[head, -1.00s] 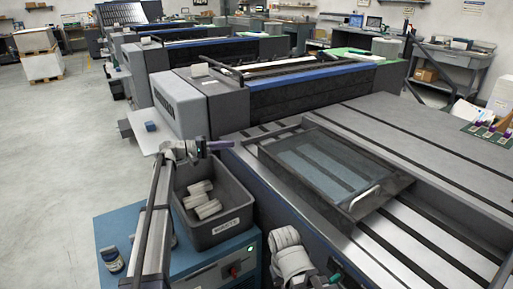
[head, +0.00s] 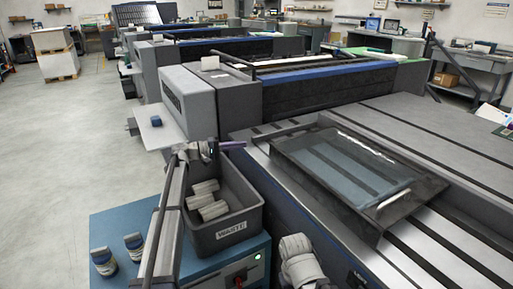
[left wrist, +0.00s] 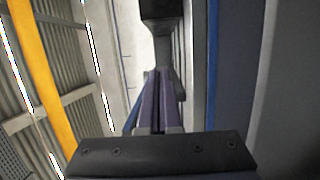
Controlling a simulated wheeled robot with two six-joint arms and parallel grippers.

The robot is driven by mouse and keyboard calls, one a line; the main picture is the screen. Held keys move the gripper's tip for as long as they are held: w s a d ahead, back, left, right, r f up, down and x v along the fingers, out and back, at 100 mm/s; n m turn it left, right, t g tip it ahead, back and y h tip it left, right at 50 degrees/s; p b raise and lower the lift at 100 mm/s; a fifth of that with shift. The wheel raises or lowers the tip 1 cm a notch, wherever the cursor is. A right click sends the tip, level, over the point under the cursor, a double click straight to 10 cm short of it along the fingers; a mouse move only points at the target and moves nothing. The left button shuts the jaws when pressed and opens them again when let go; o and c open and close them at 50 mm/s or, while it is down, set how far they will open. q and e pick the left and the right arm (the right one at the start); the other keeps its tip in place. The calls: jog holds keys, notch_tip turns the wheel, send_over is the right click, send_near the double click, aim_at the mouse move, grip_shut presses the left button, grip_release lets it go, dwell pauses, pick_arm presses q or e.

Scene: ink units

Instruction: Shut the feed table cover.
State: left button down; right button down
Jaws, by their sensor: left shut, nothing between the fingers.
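The feed table cover (head: 345,165) is a dark-framed, see-through panel over the press's feed table, right of centre in the head view. A pale handle bar (head: 393,198) runs along its near right edge. The cover looks low over the table; I cannot tell whether it is fully down. My left gripper (head: 232,146) is shut and empty, above the far end of the grey waste bin, left of the cover and apart from it. Its closed fingers also show in the left wrist view (left wrist: 158,100). My right gripper is not in view; a pale part of my right arm shows at the bottom.
The grey waste bin (head: 228,237) holds several pale rolls and stands on a blue cabinet (head: 207,273). Two small jars (head: 103,262) (head: 134,246) stand at its left. The press's grey housing (head: 185,100) rises behind. Open floor lies to the left.

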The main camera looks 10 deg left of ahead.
aim_at(325, 196)
pick_arm(q)
jog(key=x, duration=0.9)
jog(key=shift+w+d, duration=0.15)
jog(key=shift+d, duration=0.25)
jog(key=s, duration=0.1)
jog(key=s+d, duration=0.1)
jog(key=shift+s, duration=0.25)
jog(key=shift+s+d, duration=0.5)
jog(key=shift+d, duration=0.05)
jog(key=shift+s, duration=0.1)
jog(key=s+d, duration=0.6)
jog(key=s, duration=0.3)
jog(key=s+d, duration=0.7)
jog(key=s, duration=0.1)
jog(key=s+d, duration=0.6)
jog(key=s, duration=0.3)
jog(key=shift+s+d, duration=0.2)
jog(key=shift+s, duration=0.1)
